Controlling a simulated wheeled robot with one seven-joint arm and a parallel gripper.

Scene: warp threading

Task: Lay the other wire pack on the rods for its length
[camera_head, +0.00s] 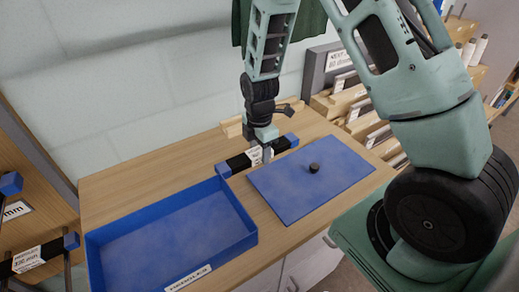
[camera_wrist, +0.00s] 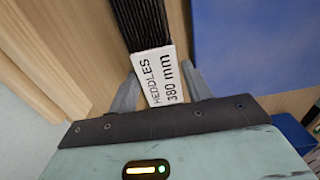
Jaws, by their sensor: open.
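A wire pack (camera_head: 238,163) of black wires with blue ends lies on the wooden table, behind the blue tray and blue lid. In the wrist view its black wires (camera_wrist: 145,22) and white label reading "HEDDLES 380 mm" show. My gripper (camera_head: 267,158) points down over the pack's label. In the wrist view its two fingers (camera_wrist: 160,82) are apart, one on each side of the label. Contact cannot be told. Another wire pack (camera_head: 38,256) with blue ends and a white label sits at the left, by thin grey rods (camera_head: 68,268) that are mostly cut off.
An open, empty-looking blue tray (camera_head: 172,239) stands at the table's front left. A flat blue lid (camera_head: 310,190) with a dark knob lies to its right. Wooden racks with labels (camera_head: 362,110) stand at the right. A wooden panel with a sign (camera_head: 17,210) is at far left.

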